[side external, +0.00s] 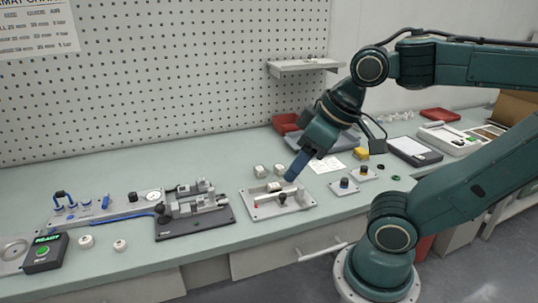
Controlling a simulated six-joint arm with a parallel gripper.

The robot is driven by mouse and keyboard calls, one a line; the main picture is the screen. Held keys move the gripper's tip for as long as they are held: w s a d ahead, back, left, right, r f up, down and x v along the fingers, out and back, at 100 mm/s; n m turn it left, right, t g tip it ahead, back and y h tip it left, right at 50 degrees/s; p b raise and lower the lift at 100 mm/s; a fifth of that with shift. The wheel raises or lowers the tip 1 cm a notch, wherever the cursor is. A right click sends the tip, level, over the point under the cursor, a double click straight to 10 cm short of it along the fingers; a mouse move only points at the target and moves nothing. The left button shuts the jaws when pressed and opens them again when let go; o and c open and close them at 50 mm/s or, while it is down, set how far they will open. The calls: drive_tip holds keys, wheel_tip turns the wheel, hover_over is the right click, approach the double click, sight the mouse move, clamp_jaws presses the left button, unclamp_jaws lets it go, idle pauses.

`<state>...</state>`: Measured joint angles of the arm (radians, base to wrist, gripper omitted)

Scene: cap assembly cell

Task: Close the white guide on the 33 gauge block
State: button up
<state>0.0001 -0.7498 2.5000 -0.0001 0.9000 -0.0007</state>
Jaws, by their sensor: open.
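My gripper (291,178), with blue fingers, points down at a slant over a light grey fixture plate (262,213) near the front of the bench. Its fingertips are close to the parts on the plate; I cannot tell whether they touch any. The jaws are open, with nothing seen held. A small pale block (274,187) sits on the plate left of the fingertips, and a dark round knob (282,197) is in front. Two more pale blocks (260,170) stand behind the plate. Their markings are too small to read, so I cannot tell which is 33 or pick out the guide.
A dark clamp fixture (190,222) stands left of the plate, with a pneumatic panel (105,212) and a READY button box (45,253) further left. Knobbed parts (345,187) lie to the right. A red bin (287,124) stands behind. Bare bench lies in front.

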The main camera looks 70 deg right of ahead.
drive_tip(key=shift+w, duration=0.1)
drive_tip(key=c, duration=0.7)
drive_tip(key=shift+w+d+n, duration=0.15)
drive_tip(key=shift+n, duration=0.25)
clamp_jaws()
drive_tip(key=w+d+f+n+g+y, duration=0.1)
drive_tip(key=w+d+f+n+g, duration=0.3)
drive_tip(key=n, duration=0.8)
drive_tip(key=w+d+f+n+g+y, duration=0.2)
drive_tip(key=w+d+f+n+g, duration=0.2)
drive_tip(key=d+f+n, duration=0.4)
drive_tip(key=d+n, duration=0.4)
